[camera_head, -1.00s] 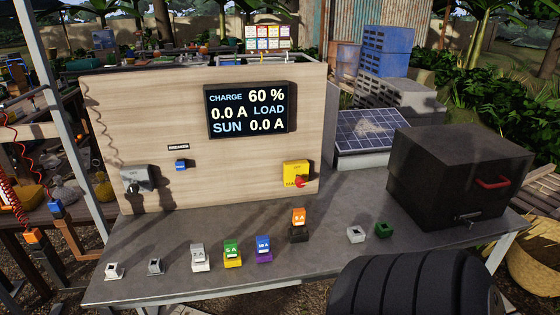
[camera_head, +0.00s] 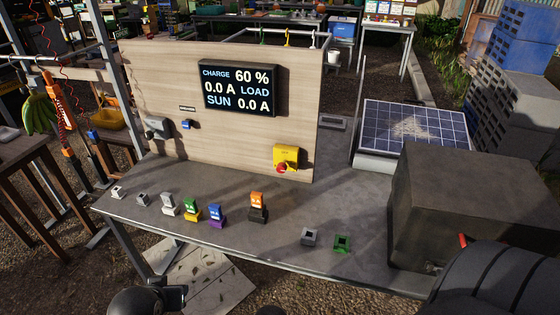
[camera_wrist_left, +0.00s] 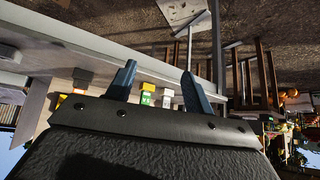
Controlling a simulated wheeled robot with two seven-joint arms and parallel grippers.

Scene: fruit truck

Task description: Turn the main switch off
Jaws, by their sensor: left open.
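A yellow switch box (camera_head: 288,153) with a red rotary knob (camera_head: 281,168) is on the lower right of the upright wooden panel (camera_head: 160,75). A grey lever switch box (camera_head: 157,127) is at the panel's lower left, beside a small blue breaker (camera_head: 187,124). My left gripper's two fingers are spread and empty in the left wrist view (camera_wrist_left: 158,68), apart from the switches. A dark part of my left arm shows at the bottom left of the head view. My right gripper is not seen.
Coloured fuse blocks (camera_head: 191,209) stand along the table's front edge (camera_head: 250,257). Grey (camera_head: 310,236) and green (camera_head: 342,243) sockets sit right of them. A dark box (camera_head: 480,205) fills the table's right end. The display (camera_head: 240,88) reads charge 60 %, load and sun 0.0 A.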

